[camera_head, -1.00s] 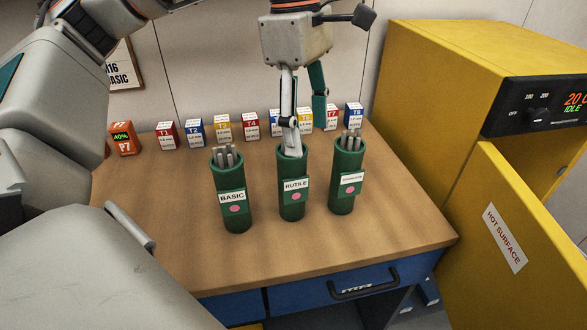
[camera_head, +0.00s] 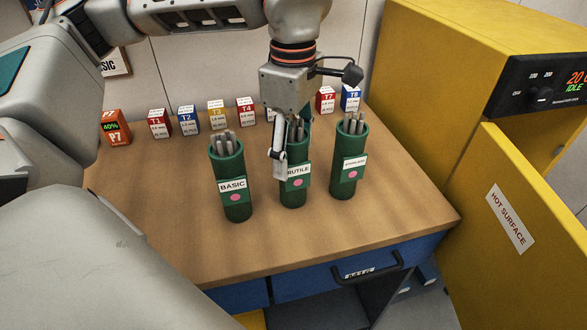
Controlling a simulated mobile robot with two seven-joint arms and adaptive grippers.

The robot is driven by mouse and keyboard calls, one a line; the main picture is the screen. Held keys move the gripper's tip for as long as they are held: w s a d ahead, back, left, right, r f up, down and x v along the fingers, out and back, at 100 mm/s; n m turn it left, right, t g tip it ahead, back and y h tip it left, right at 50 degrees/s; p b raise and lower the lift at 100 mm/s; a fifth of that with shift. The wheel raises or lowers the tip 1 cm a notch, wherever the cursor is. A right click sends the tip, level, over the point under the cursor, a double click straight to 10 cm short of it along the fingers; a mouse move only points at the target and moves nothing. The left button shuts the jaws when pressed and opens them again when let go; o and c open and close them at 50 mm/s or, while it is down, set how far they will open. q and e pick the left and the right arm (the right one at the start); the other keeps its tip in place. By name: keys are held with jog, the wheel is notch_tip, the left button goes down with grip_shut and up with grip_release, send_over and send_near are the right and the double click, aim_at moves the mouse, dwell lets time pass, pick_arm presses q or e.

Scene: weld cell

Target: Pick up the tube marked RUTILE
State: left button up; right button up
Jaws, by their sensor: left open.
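Three green tubes holding grey rods stand upright on the wooden bench. The RUTILE tube (camera_head: 294,190) is in the middle, with a white label and a pink dot. My left gripper (camera_head: 280,172) is open and points down at this tube. One finger hangs in front of its left side and covers part of the label's edge. The other finger is hidden, and I cannot tell whether the gripper touches the tube. The BASIC tube (camera_head: 236,205) stands to the left. The third tube (camera_head: 347,182) stands to the right, its label too small to read. My right gripper is not in view.
Small numbered boxes, such as T2 (camera_head: 188,121), line the back of the bench (camera_head: 300,240). An orange P7 box (camera_head: 115,128) stands at the left. A yellow oven (camera_head: 440,70) with an open door (camera_head: 510,220) marked HOT SURFACE is at the right. The bench front is clear.

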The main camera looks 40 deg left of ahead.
pick_arm(q)
jog(key=shift+f, duration=0.9)
grip_shut()
jog(key=shift+r, duration=0.1)
jog(key=shift+r, duration=0.15)
